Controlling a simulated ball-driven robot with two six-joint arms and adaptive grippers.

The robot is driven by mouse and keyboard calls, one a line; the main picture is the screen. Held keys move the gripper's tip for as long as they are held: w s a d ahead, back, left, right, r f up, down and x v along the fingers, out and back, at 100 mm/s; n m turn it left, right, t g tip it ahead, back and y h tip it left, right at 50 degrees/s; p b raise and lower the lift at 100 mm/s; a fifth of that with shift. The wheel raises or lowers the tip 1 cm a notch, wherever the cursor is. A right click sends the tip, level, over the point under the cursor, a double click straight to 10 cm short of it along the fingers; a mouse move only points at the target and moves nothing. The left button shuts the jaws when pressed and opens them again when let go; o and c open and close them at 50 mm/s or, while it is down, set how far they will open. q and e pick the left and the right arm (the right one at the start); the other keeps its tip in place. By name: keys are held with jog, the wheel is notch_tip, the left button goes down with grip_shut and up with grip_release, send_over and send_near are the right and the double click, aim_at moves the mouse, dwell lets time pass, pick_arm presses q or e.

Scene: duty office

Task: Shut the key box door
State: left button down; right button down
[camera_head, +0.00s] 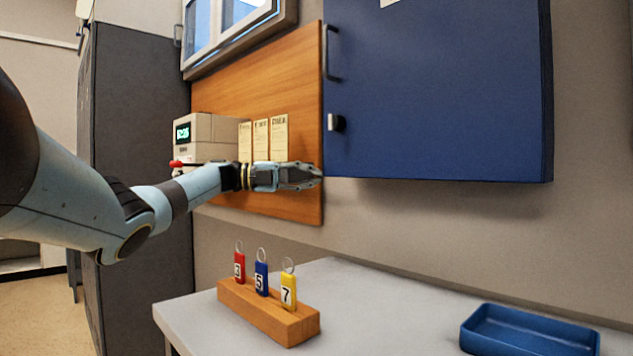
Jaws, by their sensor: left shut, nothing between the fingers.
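The blue key box (440,95) hangs on the wall at the upper right. Its broad blue front shows a dark bar handle (330,53) and a small lock or knob (337,123) along the left edge. No inside of the box shows, and the front looks flush, with no gap that I can make out. My left gripper (316,177) is shut and empty. It points right, with its tips by the lower left corner of the key box; I cannot tell whether they touch it. My right gripper is not in view.
A wooden rack (268,312) with red, blue and yellow key tags stands on the grey table (390,310). A blue tray (530,335) lies at the right. A time clock (205,135) and cards (262,140) are by the wooden board (295,75). A dark cabinet (140,120) stands left.

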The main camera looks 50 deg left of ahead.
pick_arm(q)
jog(key=shift+w, duration=0.15)
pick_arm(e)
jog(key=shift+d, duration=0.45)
pick_arm(q)
jog(key=v, duration=1.2)
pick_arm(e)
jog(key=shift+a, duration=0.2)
